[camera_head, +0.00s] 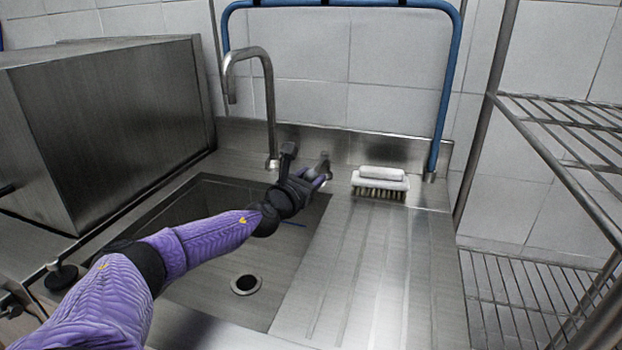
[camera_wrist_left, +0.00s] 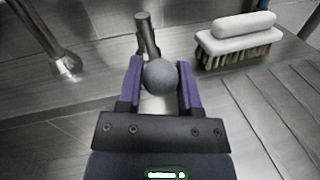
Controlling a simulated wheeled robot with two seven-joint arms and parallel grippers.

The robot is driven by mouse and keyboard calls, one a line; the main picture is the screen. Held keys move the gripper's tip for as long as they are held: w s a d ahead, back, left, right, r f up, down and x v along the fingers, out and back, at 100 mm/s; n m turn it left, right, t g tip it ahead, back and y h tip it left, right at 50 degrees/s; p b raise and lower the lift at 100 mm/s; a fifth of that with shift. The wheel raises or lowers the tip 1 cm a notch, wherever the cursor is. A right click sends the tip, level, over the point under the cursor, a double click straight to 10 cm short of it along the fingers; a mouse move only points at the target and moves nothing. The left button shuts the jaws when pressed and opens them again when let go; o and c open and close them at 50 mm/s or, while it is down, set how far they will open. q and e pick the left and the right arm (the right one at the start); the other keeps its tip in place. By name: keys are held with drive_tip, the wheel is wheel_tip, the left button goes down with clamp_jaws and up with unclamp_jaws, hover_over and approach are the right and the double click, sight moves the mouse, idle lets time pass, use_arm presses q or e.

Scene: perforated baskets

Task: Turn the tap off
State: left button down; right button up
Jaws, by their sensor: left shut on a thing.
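The tap's curved metal spout (camera_head: 268,100) rises at the back of the sink in the head view; the lower part of the tap also shows in the left wrist view (camera_wrist_left: 62,62). The tap handle (camera_head: 324,163) stands on the back ledge to the right of the spout. In the left wrist view the handle (camera_wrist_left: 147,35) has a grey round knob (camera_wrist_left: 160,77) toward me. My left gripper (camera_head: 318,180) is shut on this knob, with one purple finger on each side. I cannot see any water running from the spout. My right gripper is in neither view.
A white brush (camera_head: 380,184) lies on the ledge just right of my left gripper. The sink basin (camera_head: 200,290) is below my left arm. A blue pipe frame (camera_head: 447,90) stands behind, a metal box (camera_head: 120,120) at left and a wire rack (camera_head: 560,130) at right.

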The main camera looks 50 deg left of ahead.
use_arm(q)
drive_tip(key=c, duration=0.5)
unclamp_jaws()
drive_tip(key=shift+a, duration=0.1)
drive_tip(key=shift+c, duration=0.2)
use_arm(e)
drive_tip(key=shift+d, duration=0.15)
use_arm(q)
drive_tip(key=shift+s, duration=0.15)
drive_tip(key=p+v, duration=0.5)
drive_tip(key=v, duration=0.4)
drive_tip(key=shift+s, duration=0.3)
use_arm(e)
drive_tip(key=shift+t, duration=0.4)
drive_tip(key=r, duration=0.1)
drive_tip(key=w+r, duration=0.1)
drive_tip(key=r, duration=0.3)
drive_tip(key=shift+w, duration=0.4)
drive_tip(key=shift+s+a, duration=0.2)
